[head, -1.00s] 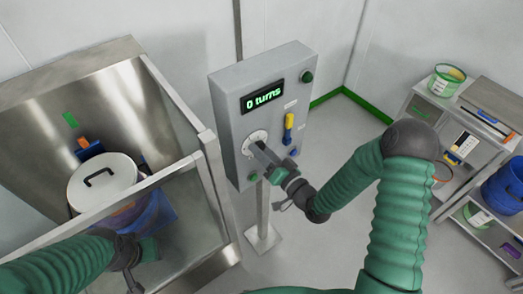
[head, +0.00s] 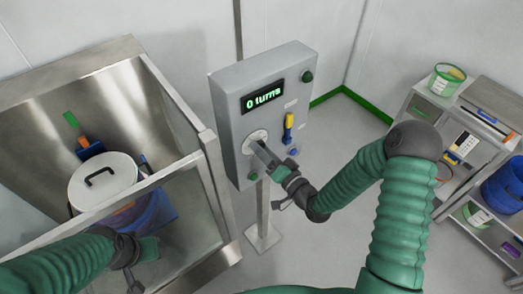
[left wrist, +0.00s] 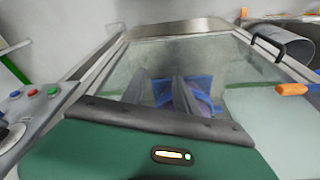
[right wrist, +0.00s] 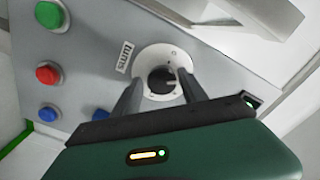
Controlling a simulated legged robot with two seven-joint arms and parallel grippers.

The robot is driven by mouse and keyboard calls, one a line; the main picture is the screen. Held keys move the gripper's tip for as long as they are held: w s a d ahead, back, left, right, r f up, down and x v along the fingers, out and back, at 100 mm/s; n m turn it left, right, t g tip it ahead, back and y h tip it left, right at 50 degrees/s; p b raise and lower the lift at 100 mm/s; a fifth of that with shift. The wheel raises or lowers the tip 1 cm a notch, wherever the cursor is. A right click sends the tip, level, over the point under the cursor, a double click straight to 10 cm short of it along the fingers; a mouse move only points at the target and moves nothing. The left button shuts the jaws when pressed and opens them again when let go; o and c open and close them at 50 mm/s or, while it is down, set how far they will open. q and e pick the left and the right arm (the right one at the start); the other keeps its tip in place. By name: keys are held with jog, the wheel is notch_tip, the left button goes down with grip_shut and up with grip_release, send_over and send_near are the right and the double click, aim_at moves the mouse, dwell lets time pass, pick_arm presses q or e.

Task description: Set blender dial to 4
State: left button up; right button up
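The blender's grey control box (head: 240,130) stands on a post, and its green display (head: 263,96) reads "0 turns". The dial (head: 256,138) has a round white plate low on the box face; its dark knob shows in the right wrist view (right wrist: 161,80). My right gripper (head: 264,154) is at the dial. Its two fingers are apart with the knob between them in the right wrist view (right wrist: 160,92), and I see gaps beside the knob. The pointer's setting is too small to read. My left gripper (left wrist: 160,88) is open and empty, at the lower left of the head view.
A steel enclosure with a clear panel (head: 190,200) stands left, holding a white-lidded blue vessel (head: 100,180). A yellow-blue switch (head: 288,128) and several buttons are near the dial. A shelf unit (head: 440,125) with containers stands right. The floor between is clear.

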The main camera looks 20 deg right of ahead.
jog(key=shift+o, duration=0.8)
jog(key=shift+d, duration=0.1)
jog(key=p+v, duration=0.3)
jog(key=v, duration=1.4)
jog(key=shift+p, duration=0.4)
jog(key=shift+w, duration=0.1)
